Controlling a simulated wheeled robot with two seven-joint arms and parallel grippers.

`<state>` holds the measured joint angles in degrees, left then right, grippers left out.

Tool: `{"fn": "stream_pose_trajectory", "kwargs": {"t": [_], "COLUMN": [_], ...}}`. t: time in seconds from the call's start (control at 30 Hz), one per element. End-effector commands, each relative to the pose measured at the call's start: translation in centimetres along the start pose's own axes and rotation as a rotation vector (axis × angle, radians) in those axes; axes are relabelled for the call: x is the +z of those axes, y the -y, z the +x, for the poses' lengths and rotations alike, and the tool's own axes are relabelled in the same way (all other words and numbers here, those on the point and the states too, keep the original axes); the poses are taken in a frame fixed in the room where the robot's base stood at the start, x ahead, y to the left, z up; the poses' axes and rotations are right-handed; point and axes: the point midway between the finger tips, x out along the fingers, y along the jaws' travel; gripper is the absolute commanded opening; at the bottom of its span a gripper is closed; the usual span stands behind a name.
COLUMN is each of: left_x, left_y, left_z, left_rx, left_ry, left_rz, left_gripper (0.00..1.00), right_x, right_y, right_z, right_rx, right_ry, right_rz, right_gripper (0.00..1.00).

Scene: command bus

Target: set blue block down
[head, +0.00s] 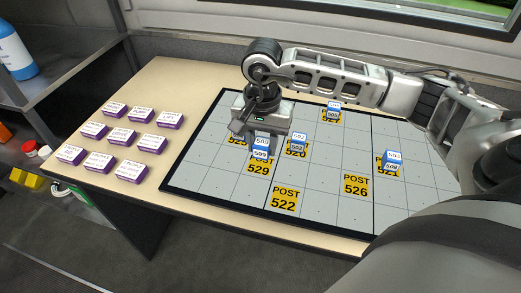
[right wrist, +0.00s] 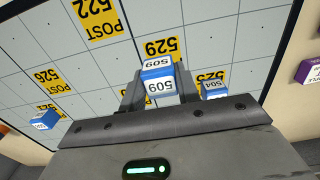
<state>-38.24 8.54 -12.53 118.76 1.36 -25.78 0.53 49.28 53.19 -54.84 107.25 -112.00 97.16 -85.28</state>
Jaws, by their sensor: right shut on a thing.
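The blue block (head: 261,154) has white label faces marked 509. My right gripper (head: 257,142) is shut on it, and the block shows between the two fingers in the right wrist view (right wrist: 158,82). It is at the yellow POST 529 mark (head: 259,170) on the grey gridded board (head: 225,184). The block looks upright and covers part of that mark. I cannot tell whether its underside touches the board. The POST 529 mark also shows beyond the block in the right wrist view (right wrist: 161,47). My left gripper is out of view.
Other blue-and-white blocks stand on marks: one on POST 520 (head: 298,142), one on POST 527 (head: 333,111), one on POST 521 (head: 392,160). Block 504 (right wrist: 213,91) is close beside my gripper. POST 522 (head: 284,199) and POST 526 (head: 356,186) are bare. Purple-edged cards (head: 123,137) lie left.

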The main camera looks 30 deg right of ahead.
Motion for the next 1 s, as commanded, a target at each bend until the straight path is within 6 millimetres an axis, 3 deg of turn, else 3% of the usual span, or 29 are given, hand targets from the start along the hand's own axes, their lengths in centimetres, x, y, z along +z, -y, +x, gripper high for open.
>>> {"fn": "stream_pose_trajectory", "kwargs": {"t": [0.33, 0.7, 0.73, 0.8, 1.0], "left_x": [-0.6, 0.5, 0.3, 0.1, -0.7], "left_y": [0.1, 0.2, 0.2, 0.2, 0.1], "left_z": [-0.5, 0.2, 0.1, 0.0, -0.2], "left_rx": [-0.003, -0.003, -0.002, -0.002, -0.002], "left_ry": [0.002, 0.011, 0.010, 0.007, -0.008], "left_rz": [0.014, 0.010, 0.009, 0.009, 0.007], "left_gripper": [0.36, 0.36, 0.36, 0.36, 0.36], "right_x": [-0.2, -0.3, -0.3, -0.3, -0.3], "right_y": [0.4, 0.4, 0.4, 0.4, 0.4], "right_z": [3.6, 4.3, 4.2, 4.1, 4.1], "right_rx": [0.003, 0.001, 0.001, 0.001, 0.001], "right_ry": [0.002, -0.001, -0.001, 0.000, 0.000], "right_rz": [0.001, 0.000, 0.000, 0.001, 0.001], "right_gripper": [0.10, 0.10, 0.38, 0.54, 0.54]}}
